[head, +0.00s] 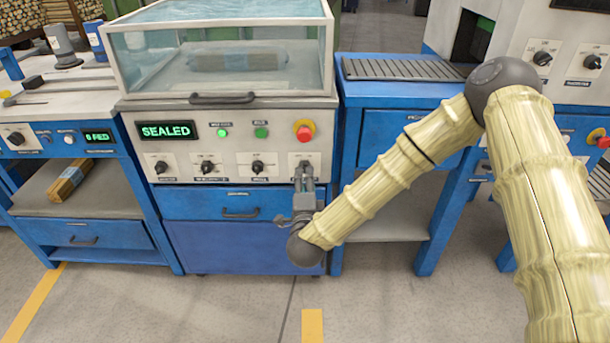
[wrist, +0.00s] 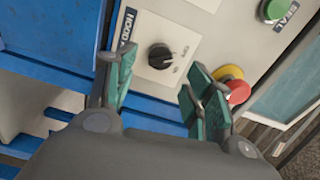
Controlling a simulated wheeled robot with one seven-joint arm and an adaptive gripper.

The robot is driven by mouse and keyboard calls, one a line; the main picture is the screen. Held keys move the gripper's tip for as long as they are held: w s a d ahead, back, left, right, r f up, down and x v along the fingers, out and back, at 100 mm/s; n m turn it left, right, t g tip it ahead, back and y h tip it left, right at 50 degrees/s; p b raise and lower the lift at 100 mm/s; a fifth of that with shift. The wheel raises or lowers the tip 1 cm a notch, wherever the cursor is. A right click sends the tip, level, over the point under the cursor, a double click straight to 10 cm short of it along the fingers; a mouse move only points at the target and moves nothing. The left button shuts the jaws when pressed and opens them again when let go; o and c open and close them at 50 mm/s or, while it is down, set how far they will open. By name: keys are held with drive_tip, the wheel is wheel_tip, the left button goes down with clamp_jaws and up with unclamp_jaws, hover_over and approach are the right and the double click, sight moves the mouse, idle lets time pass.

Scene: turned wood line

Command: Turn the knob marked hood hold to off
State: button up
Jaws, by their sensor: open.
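The knob marked hood (wrist: 160,55) is a black dial on a pale square plate in the wrist view; the rest of its label is cut off by a finger. Small marks sit around it, too small to read surely. My gripper (wrist: 161,78) is open, with one teal-padded finger on each side of the knob in the picture; I cannot tell whether either touches it. In the head view my gripper (head: 304,172) is at the rightmost knob position of the panel (head: 230,152) and mostly hides that knob.
A red stop button on a yellow collar (head: 304,131) is just above my gripper. Three similar black knobs, including one close by (head: 257,167), line the panel to the left. The display (head: 166,130) reads SEALED. The clear hood (head: 215,60) above is down over a wrapped bundle.

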drive_tip(key=s, duration=0.6)
drive_tip(key=shift+s, duration=0.4)
drive_tip(key=s+d+f+n+g+y, duration=0.15)
drive_tip(key=s+f+n+g, duration=0.35)
drive_tip(key=f, duration=0.5)
drive_tip(key=s+d+f+n+g+y, duration=0.1)
drive_tip(key=s+d+f+n+g, duration=0.2)
drive_tip(key=s+f, duration=0.55)
drive_tip(key=s+d+f+n+g+h, duration=0.1)
drive_tip(key=s+d+f+n+g, duration=0.2)
drive_tip(key=s+d+f, duration=0.4)
drive_tip(key=s+d+f+n+g, duration=0.3)
drive_tip(key=s+d+f, duration=0.15)
drive_tip(key=s, duration=0.45)
drive_tip(key=s+d+f+n+g+h, duration=0.15)
drive_tip(key=s+d+g, duration=0.35)
drive_tip(key=s, duration=0.5)
wheel_tip(320, 180, up, 21)
drive_tip(key=d+n+t+p, duration=0.1)
drive_tip(key=p, duration=2)
drive_tip(key=shift+d, duration=0.25)
